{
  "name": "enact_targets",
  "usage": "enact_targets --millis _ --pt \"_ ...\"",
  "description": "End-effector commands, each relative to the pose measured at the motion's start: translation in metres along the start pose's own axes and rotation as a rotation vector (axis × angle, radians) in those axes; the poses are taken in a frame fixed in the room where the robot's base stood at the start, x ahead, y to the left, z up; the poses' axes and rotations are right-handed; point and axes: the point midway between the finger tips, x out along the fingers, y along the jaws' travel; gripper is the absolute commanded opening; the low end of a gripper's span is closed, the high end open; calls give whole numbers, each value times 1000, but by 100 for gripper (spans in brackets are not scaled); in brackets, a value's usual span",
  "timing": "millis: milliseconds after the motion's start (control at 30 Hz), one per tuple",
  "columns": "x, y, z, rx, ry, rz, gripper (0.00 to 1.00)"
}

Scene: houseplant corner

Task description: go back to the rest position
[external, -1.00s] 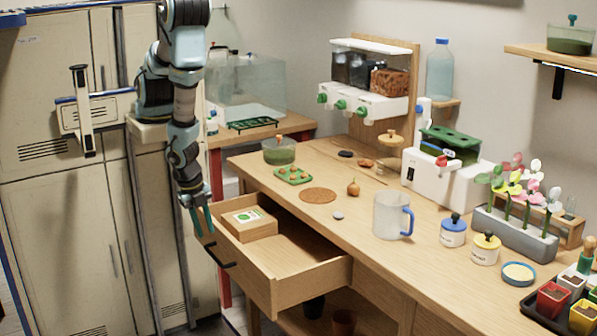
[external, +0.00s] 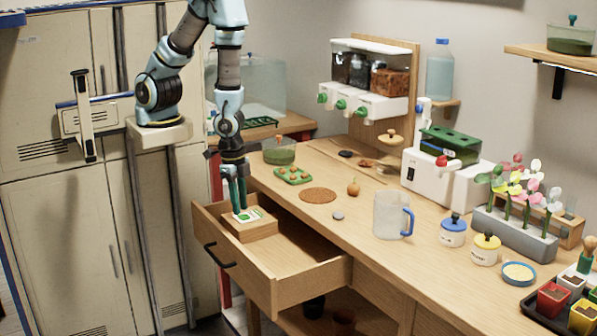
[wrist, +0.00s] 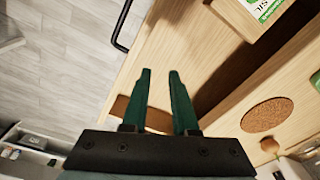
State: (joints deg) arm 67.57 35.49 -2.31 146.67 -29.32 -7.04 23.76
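My gripper (external: 239,207) points straight down by the open drawer (external: 310,262) in the external view. Its two green fingers overlap the box (external: 262,231) with the green and white label in that picture. In the wrist view my gripper (wrist: 159,73) has a clear gap between its fingers and nothing in it. The box (wrist: 250,28) shows there at the upper right, apart from the fingertips. The box lies in the back left part of the drawer.
The drawer handle (external: 219,257) sticks out at the front. The desk above holds a cork mat (external: 318,195), an onion-like bulb (external: 353,187), a green tray (external: 294,175) and a clear jug (external: 390,215). A tall cabinet (external: 70,230) stands at the left.

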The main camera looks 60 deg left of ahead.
Motion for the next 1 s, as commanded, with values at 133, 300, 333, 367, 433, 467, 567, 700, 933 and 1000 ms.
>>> enact_targets --millis 133,300,333,367,433,467,567,700,933,1000 --pt "-24 -59 -12 -200 26 28 27" --pt "-54 -127 -3 -412 46 35 27" --pt "-60 -139 1 -450 49 34 27" --pt "-65 -151 5 -487 52 31 27" --pt "-78 -178 19 -573 58 23 27" --pt "-84 -190 26 -612 60 18 27" --pt "-102 -225 53 -735 63 -4 27" --pt "-124 -259 93 -882 61 -40 27" --pt "-143 -280 132 -1005 48 -75 27" --pt "-144 -282 134 -1014 47 -78 27"
